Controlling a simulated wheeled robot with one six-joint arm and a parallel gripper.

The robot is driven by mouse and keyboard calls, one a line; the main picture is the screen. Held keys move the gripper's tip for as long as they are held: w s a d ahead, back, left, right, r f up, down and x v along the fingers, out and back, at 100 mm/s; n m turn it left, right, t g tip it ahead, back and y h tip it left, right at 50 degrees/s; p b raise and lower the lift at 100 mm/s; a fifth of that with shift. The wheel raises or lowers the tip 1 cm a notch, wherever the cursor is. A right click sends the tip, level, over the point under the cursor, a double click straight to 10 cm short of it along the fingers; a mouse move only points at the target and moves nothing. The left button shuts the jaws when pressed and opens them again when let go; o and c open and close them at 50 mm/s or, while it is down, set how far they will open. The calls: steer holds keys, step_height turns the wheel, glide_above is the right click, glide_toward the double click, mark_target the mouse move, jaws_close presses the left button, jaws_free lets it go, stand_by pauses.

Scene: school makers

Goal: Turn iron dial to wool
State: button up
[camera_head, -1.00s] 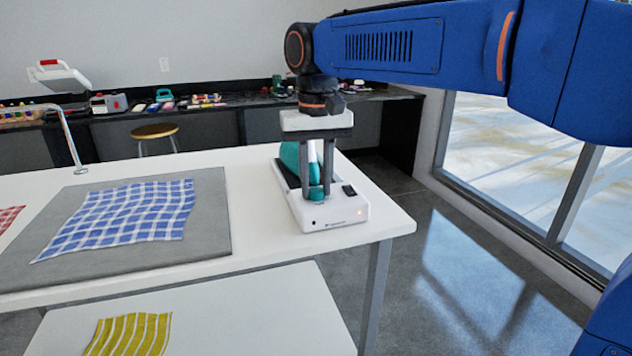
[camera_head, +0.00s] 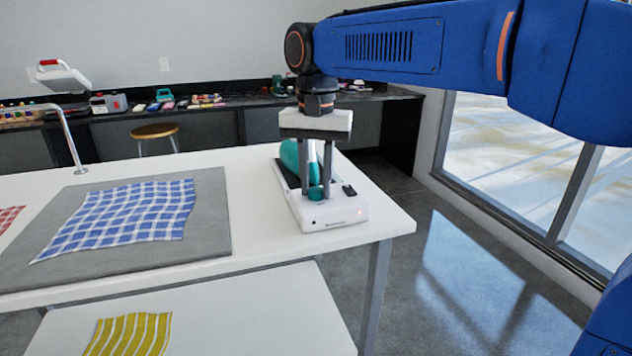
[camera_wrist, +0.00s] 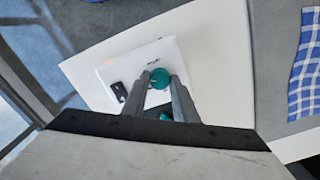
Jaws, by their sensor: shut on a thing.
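The iron (camera_head: 289,157) is teal and sits on a white base (camera_head: 335,215) at the right end of the white table. Its teal round dial (camera_head: 315,193) is at the front of the iron, between my fingertips. My gripper (camera_head: 315,190) points straight down and is shut on the dial. In the wrist view, the dial (camera_wrist: 160,78) shows between the two grey fingers (camera_wrist: 160,82). The dial's markings are too small to read, so its setting cannot be told. My fingers hide part of the iron.
A blue checked cloth (camera_head: 120,217) lies on a grey mat (camera_head: 210,235) left of the iron. A black switch (camera_head: 349,190) is on the base's right side. A yellow striped cloth (camera_head: 130,334) lies on a lower white surface (camera_head: 250,310). The floor at right is clear.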

mark_target(316, 189)
steer(key=o, duration=1.1)
steer(key=shift+c, duration=0.2)
steer(key=shift+r, duration=0.1)
step_height(316, 189, up, 17)
steer(key=shift+r, duration=0.1)
steer(key=s+d+f+n+t, duration=0.1)
steer(key=s+d+f, duration=0.3)
steer(key=d+f, duration=0.35)
steer(key=s+d+f+t, duration=0.1)
steer(key=s+d+f, duration=0.4)
steer(key=d, duration=0.4)
steer(key=s+d+f+t, duration=0.1)
steer(key=s+d+f, duration=0.2)
steer(key=f, duration=0.4)
steer(key=s+d+f+n+t, duration=0.1)
steer(key=s+d+f, duration=0.3)
steer(key=f, duration=0.4)
steer(key=s+d+f, duration=0.3)
steer(key=s+f, duration=0.2)
steer(key=f, duration=0.3)
steer(key=shift+d+f+n+t, duration=0.25)
steer(key=shift+d+n+t, duration=0.05)
steer(key=shift+n+t, duration=0.1)
